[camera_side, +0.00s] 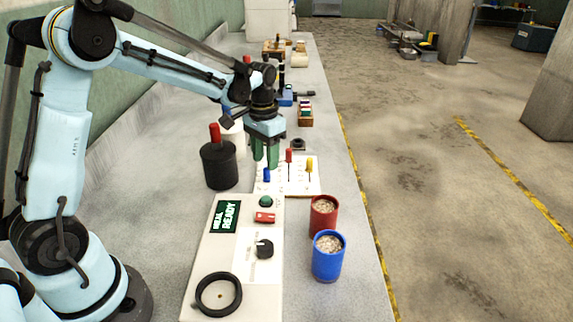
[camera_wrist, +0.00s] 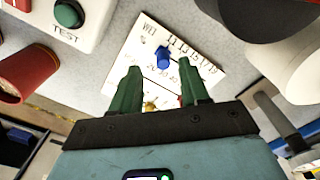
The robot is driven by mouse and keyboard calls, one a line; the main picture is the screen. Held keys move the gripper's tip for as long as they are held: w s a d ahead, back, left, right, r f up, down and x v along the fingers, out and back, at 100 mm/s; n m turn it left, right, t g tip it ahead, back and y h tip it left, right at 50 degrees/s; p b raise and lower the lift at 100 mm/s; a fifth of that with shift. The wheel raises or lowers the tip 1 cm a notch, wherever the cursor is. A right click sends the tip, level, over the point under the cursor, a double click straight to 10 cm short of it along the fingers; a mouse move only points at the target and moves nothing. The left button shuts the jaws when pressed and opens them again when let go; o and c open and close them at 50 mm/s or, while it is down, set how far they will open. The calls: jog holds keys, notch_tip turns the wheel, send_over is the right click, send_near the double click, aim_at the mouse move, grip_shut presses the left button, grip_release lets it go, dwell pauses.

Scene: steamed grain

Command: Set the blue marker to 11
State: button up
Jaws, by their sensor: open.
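The blue marker (camera_side: 267,174) stands at the left part of a white numbered board (camera_side: 312,188). In the wrist view the blue marker (camera_wrist: 163,57) stands near a printed row of numbers on the board (camera_wrist: 141,31); which number it marks I cannot tell. A red marker (camera_side: 289,156) and a yellow marker (camera_side: 309,165) stand to its right; in the wrist view they are mostly hidden behind my gripper. My gripper (camera_side: 266,158) is open and empty, its green fingers pointing down above the board beside the blue marker. The wrist view shows both fingertips (camera_wrist: 162,78) just short of the marker, apart from it.
A black pot (camera_side: 219,165) with a red handle stands left of the board. A white control panel (camera_side: 215,268) with a green button and a black knob lies in front. A red cup (camera_side: 323,216) and a blue cup (camera_side: 327,258) of grain stand near the counter's right edge.

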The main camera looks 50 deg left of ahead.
aim_at(266, 170)
notch_tip(266, 170, up, 8)
dwell(0.4)
jog(key=s+d+t, duration=0.3)
jog(key=s, duration=0.4)
jog(key=s+d+t, duration=0.4)
jog(key=s, duration=0.3)
jog(key=shift+s+d+f, duration=0.15)
jog(key=shift+d+f, duration=0.15)
